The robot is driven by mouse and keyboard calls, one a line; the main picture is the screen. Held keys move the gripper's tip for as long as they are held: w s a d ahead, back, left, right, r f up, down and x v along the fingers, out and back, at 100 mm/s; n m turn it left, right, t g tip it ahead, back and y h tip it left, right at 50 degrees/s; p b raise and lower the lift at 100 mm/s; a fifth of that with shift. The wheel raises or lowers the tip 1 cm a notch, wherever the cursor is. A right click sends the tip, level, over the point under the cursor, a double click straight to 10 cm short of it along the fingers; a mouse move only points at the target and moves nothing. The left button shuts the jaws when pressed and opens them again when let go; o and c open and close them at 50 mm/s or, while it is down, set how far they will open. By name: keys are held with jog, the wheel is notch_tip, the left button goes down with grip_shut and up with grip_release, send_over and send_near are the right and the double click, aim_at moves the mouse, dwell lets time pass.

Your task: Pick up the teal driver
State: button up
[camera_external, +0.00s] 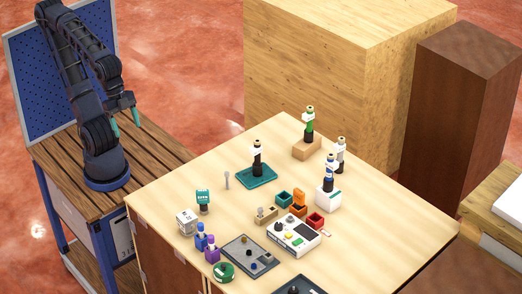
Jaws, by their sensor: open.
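The likely teal driver (204,196) is a small teal piece with pale markings. It stands upright on a short dark grey lower part near the left side of the light wooden table (165,192). At this size I cannot make out its exact shape. My gripper (125,120) is open and empty, with teal fingertips pointing down. It is up and to the left of the teal piece, well apart from it, over the darker slatted bench (150,150).
Near the teal piece are a white cube (186,222), a blue figure-like item (201,237) and a purple one (212,250). A grey post (227,180) stands to its right, before a teal tray (242,179) holding a dark bottle (257,160). Large wooden boxes (325,75) stand behind.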

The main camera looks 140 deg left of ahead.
jog(key=n+g+h, duration=0.1)
jog(key=n+h, duration=0.2)
jog(key=n, duration=2.6)
send_near(203, 200)
jog(key=shift+x, duration=4.7)
jog(key=shift+c, duration=0.2)
jog(key=c, duration=1.1)
